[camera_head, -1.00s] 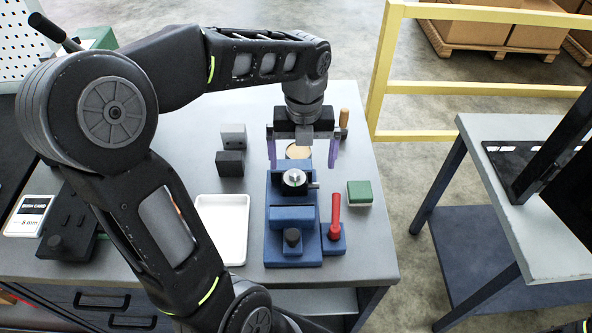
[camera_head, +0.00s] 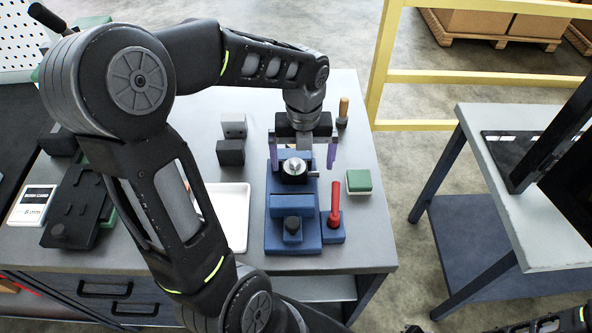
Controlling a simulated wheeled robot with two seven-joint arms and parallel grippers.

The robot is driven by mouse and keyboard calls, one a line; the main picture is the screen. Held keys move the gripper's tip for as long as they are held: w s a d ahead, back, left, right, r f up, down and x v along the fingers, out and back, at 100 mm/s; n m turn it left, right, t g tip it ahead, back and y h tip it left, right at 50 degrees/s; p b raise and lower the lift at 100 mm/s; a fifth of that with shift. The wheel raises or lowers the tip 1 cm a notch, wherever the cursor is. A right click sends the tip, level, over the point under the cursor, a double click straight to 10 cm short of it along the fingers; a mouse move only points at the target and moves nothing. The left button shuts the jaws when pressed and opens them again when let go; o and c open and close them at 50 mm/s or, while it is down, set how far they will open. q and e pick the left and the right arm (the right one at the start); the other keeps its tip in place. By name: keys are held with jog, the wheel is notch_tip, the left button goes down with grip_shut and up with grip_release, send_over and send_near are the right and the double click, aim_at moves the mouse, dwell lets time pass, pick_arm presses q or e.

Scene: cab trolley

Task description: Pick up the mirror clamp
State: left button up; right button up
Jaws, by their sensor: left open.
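The likely mirror clamp, a dark block with a round silver top and a small side screw (camera_head: 294,169), sits upright at the back of a blue fixture (camera_head: 293,237). My left gripper (camera_head: 303,162) points down just behind and above it. Its two purple-tipped fingers are open, one on each side of the clamp's top. I cannot tell whether either finger touches it. My right gripper is not clearly in view; only dark parts of my right arm show at the bottom right.
A red-handled lever (camera_head: 335,206) stands at the fixture's right. A green block (camera_head: 359,182) lies beyond it. A white tray (camera_head: 236,212) and grey and black blocks (camera_head: 231,152) are at left. A wooden-handled tool (camera_head: 343,110) stands at the back right.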

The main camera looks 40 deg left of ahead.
aim_at(303, 166)
pick_arm(q)
notch_tip(303, 166, down, 4)
jog(key=shift+r, duration=0.25)
jog(key=shift+c, duration=0.4)
jog(key=c, duration=1.6)
jog(key=shift+r, duration=0.1)
jog(key=shift+c, duration=0.2)
jog(key=shift+r+p, duration=0.1)
jog(key=shift+p, duration=0.2)
jog(key=shift+w+r, duration=0.1)
jog(key=shift+r, duration=0.15)
notch_tip(303, 166, up, 4)
jog(key=p, duration=0.3)
jog(key=shift+f, duration=0.15)
jog(key=shift+r, duration=2.8)
